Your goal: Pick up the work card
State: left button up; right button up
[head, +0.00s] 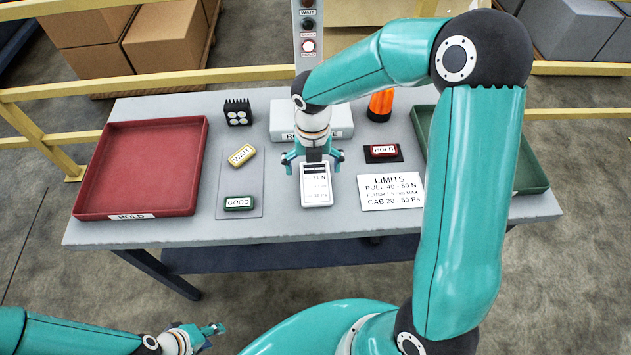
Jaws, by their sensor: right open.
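A red HOLD tray (190,162) stands left and a green tray (521,177) right, partly behind my right arm. Yellow WAIT (242,155), green GOOD (239,203) and red HOLD (383,151) blocks lie nearby. A LIMITS sign (390,192) lies right of the card.

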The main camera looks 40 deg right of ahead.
aim_at(316, 181)
jog(key=f, duration=0.5)
jog(key=shift+s+d+p, duration=0.15)
jog(key=shift+d+p, duration=0.1)
jog(key=shift+p, duration=0.1)
jog(key=shift+c, duration=0.2)
jog(key=c, duration=1.1)
jog(key=shift+c, duration=0.2)
jog(key=shift+r, duration=0.1)
